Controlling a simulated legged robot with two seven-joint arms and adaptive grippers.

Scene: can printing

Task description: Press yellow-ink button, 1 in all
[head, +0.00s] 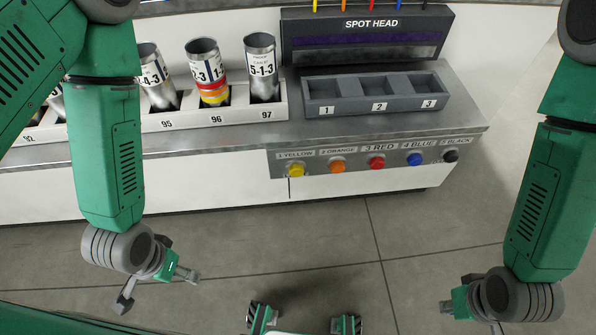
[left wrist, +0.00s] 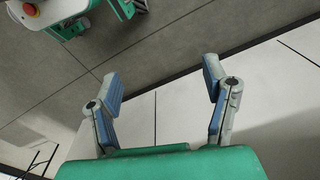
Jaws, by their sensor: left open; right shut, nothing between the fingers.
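The yellow button (head: 296,170) is at the left end of a row of buttons on the machine's front panel, under the label "1 YELLOW". Nothing touches it. My left gripper (head: 158,288) is open and empty, in front of the counter, below and left of the yellow button in the head view.
Orange (head: 337,166), red (head: 377,163), blue (head: 414,159) and black (head: 451,156) buttons sit to its right. Above are the grey three-slot tray (head: 349,104) and the spot head (head: 369,42). A white rack (head: 283,114) holds cans at left. The floor in front is clear.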

